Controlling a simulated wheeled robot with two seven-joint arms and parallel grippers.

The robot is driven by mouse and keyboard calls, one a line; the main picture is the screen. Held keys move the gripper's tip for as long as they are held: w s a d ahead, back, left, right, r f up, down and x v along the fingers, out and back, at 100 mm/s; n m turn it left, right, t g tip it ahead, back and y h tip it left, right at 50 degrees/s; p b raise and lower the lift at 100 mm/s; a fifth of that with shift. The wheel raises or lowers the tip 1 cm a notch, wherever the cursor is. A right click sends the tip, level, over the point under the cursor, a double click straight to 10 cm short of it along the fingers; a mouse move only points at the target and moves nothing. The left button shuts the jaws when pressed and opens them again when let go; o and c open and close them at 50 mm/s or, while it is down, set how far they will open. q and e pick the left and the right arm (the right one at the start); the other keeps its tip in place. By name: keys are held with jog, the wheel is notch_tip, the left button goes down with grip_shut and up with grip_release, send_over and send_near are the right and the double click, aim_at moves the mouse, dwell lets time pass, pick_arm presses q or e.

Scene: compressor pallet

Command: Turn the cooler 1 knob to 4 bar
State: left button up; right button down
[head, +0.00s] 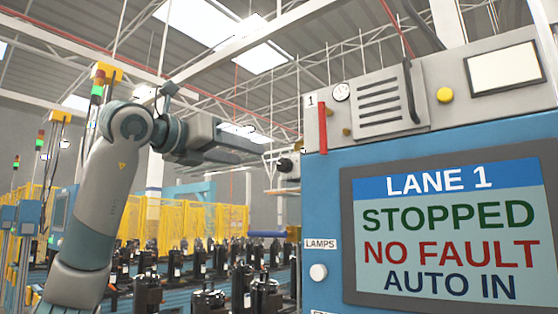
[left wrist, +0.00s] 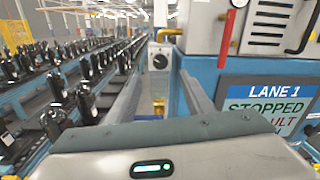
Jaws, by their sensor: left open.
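A black round knob (left wrist: 160,61) sits on a pale plate (left wrist: 152,82) in the left wrist view, straight ahead between my fingers. In the head view the knob (head: 284,165) shows side-on, sticking out left of the blue cabinet. Its markings are too small to read, so I cannot tell its setting. My left gripper (head: 264,142) is open and empty in the head view, just left of the cabinet and slightly above the knob. Its two fingers (left wrist: 160,82) also show in the left wrist view, apart and not visibly touching the knob. My right gripper is not in view.
The blue cabinet (head: 322,220) fills the right, with a lane screen (head: 447,235) reading stopped, no fault, auto in. A red bar (head: 322,128) and a small gauge (head: 341,92) are on its top. Rows of black compressors (head: 150,290) stand below and left.

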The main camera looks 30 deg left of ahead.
aim_at(281, 164)
pick_arm(q)
jog(key=w+p, duration=0.1)
jog(key=w, duration=0.2)
jog(key=w+d+p, duration=0.1)
jog(key=w+p, duration=0.1)
jog(key=w, duration=0.2)
jog(key=w+p, duration=0.1)
jog(key=w, duration=0.3)
jog(key=shift+w+d+r, duration=0.1)
jog(key=shift+w+d, duration=0.05)
jog(key=shift+w, duration=0.1)
jog(key=shift+w+d+p, duration=0.1)
jog(key=shift+w+p, duration=0.25)
jog(key=shift+w, duration=0.35)
jog(key=c, duration=1)
